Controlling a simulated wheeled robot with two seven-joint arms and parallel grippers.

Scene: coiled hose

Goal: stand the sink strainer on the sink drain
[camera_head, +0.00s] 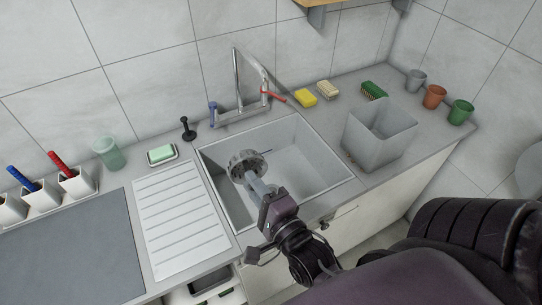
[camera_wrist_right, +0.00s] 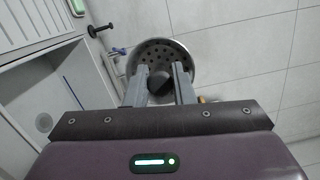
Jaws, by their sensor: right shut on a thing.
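The sink strainer (camera_head: 246,163), a round grey metal cup with holes, is held over the sink basin (camera_head: 312,160). My right gripper (camera_head: 256,184) is shut on its dark central knob. In the right wrist view the strainer (camera_wrist_right: 178,50) sits at the fingertips, with the knob (camera_wrist_right: 160,84) between the two fingers (camera_wrist_right: 158,80). I cannot make out the drain in the head view. My left gripper is not in view.
The faucet (camera_head: 238,80) with a red lever (camera_head: 273,95) stands behind the basin. A black plunger-shaped item (camera_head: 187,128) and a soap dish (camera_head: 162,154) stand left. A grey bin (camera_head: 378,135) stands right. The ribbed drainboard (camera_head: 180,220) is clear.

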